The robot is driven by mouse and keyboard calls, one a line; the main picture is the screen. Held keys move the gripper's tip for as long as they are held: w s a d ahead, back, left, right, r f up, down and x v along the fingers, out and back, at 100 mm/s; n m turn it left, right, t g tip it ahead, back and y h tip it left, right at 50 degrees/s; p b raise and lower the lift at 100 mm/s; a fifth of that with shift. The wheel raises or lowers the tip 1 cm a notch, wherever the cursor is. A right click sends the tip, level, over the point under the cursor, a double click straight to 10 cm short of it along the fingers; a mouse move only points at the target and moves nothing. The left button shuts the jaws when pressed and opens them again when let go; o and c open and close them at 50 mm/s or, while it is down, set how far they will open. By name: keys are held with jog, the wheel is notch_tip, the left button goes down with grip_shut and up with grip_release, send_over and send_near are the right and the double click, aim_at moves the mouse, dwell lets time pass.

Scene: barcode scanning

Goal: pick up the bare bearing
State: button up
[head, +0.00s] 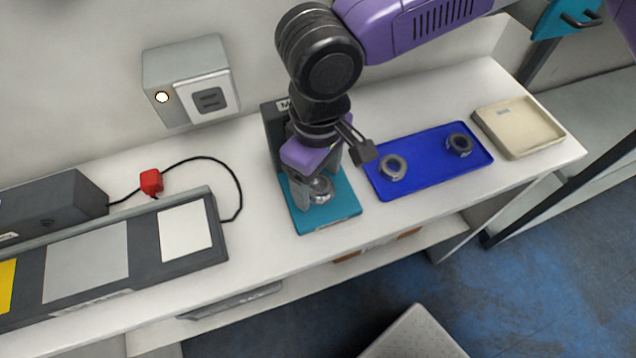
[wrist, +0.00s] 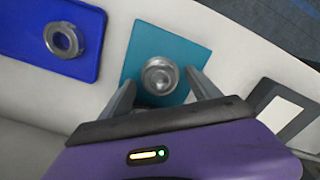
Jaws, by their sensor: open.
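A round, shiny silver piece, which looks like the bare bearing (head: 320,189), sits on a teal plate (head: 336,217). In the wrist view the bearing (wrist: 160,76) shows near the middle of the plate (wrist: 190,46). My gripper (head: 318,182) is open above the plate, pointing down. In the wrist view the fingers of my gripper (wrist: 163,90) stand to the left and right of the bearing, with a gap on both sides. In the head view the gripper hides part of the bearing and the plate.
A blue tray (head: 425,178) right of the plate holds two grey ring-shaped parts, one at its left (head: 393,167) and one at its right (head: 459,145). A beige tray (head: 519,128) stands farther right. A dark stand is behind my gripper. A dark panel (head: 145,250) lies left.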

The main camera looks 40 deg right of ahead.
jog(key=c, duration=1.6)
grip_shut()
jog(key=shift+r, duration=0.1)
